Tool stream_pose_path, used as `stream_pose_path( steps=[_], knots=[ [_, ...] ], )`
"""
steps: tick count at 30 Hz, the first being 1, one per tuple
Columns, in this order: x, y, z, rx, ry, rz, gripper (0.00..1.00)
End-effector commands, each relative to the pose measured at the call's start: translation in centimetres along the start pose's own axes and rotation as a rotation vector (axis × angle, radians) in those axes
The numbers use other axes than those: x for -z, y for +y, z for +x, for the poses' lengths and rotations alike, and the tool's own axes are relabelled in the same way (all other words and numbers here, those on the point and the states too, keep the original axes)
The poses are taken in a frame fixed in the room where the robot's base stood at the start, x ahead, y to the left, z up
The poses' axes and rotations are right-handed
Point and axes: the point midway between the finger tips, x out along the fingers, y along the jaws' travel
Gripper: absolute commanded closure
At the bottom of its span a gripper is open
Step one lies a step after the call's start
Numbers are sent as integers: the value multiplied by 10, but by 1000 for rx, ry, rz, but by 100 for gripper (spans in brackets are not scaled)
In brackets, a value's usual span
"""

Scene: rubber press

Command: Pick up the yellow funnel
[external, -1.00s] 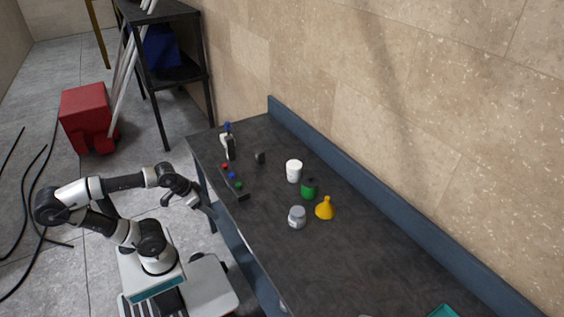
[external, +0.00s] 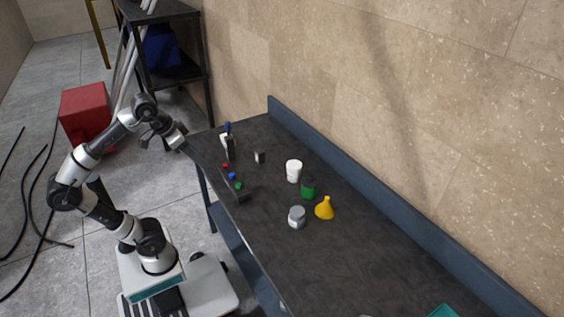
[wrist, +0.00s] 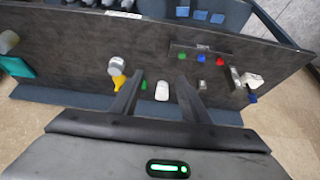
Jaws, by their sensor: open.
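The yellow funnel (external: 325,209) stands upright on the dark workbench, spout up, near the middle of the external view. It also shows in the wrist view (wrist: 119,83), partly behind the grey-lidded jar and close to my left finger in the picture. My gripper (external: 172,143) is raised near the bench's far left end, well away from the funnel. In the wrist view my gripper (wrist: 160,92) has its fingers apart with nothing held between them.
Around the funnel stand a grey-lidded jar (external: 297,217), a green bottle (external: 309,189) and a white jar (external: 294,171). A button panel (external: 233,185) lies at the bench's front edge. A blue backboard (external: 400,208) runs along the wall. The bench right of the funnel is mostly clear.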

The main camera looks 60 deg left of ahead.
Motion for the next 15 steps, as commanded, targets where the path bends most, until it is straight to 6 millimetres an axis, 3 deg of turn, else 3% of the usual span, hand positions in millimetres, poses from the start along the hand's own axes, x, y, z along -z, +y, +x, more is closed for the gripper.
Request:
stream_pose_path(
  steps=[8, 9, 15],
  knots=[
    [33, 0, -59, 0, 2, 0, 58],
    [54, 2, -61, -9, -6, 7, 58],
    [130, 18, -42, -41, 6, 29, 58]
  ],
)
